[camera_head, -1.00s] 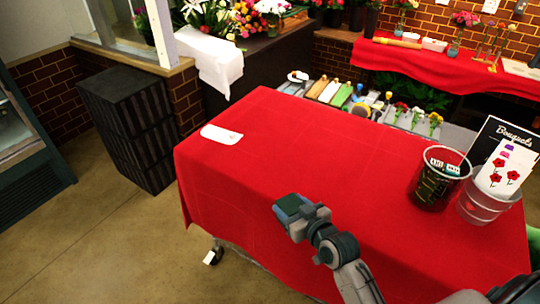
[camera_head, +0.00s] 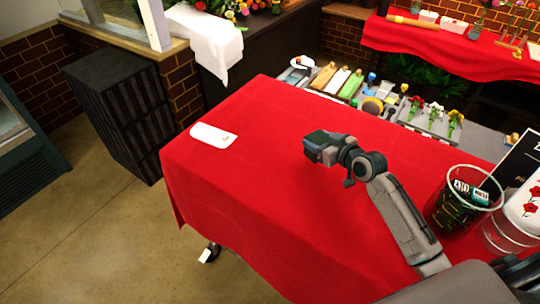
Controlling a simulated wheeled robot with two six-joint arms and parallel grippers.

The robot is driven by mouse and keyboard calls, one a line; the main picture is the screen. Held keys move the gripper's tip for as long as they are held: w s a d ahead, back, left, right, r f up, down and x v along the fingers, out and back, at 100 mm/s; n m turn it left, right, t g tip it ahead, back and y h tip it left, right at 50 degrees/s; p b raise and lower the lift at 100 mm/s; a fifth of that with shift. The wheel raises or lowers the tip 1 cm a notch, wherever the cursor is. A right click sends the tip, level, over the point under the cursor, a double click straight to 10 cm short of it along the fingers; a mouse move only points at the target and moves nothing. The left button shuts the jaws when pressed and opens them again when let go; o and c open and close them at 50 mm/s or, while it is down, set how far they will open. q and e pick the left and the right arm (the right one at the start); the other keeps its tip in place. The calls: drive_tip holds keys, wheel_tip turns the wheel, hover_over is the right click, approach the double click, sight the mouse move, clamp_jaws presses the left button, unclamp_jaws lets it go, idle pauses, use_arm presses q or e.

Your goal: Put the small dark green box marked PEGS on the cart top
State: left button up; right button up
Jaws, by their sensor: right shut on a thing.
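My right gripper (camera_head: 324,147) comes in from the lower right and is over the middle of the red-draped cart top (camera_head: 255,150). It is shut on a small dark box (camera_head: 316,138), which shows at its tip; the PEGS marking cannot be read from here. Whether the box touches the cloth or hangs just above it is hard to tell. The cart has a caster (camera_head: 210,253) under its front left corner. My left gripper is not in view.
A white card (camera_head: 213,135) lies at the cart top's left end. A clear bucket (camera_head: 462,205) with small labelled packs and another clear container stand at the right. A tool tray (camera_head: 350,88) lies behind. The cloth's left half is mostly bare.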

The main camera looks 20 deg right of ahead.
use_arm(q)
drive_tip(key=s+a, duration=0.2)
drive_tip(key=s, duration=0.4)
use_arm(e)
drive_tip(key=a+f+b, duration=0.1)
drive_tip(key=a, duration=0.4)
drive_tip(key=w+a+f, duration=0.1)
drive_tip(key=a, duration=0.4)
drive_tip(key=w+a+f+b, duration=0.1)
drive_tip(key=a, duration=0.4)
drive_tip(key=shift+w+a+f+b, duration=0.25)
drive_tip(key=shift+a+f+b, duration=0.1)
drive_tip(key=shift+f, duration=0.3)
drive_tip(key=shift+a+r, duration=0.1)
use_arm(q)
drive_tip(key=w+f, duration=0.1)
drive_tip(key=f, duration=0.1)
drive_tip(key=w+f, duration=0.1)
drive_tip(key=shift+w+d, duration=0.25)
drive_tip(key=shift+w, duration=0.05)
use_arm(e)
drive_tip(key=o, duration=1.1)
drive_tip(key=shift+c, duration=0.2)
drive_tip(key=shift+s, duration=0.1)
use_arm(q)
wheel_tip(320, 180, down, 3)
drive_tip(key=b, duration=0.3)
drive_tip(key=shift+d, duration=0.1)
use_arm(e)
drive_tip(key=v, duration=1.2)
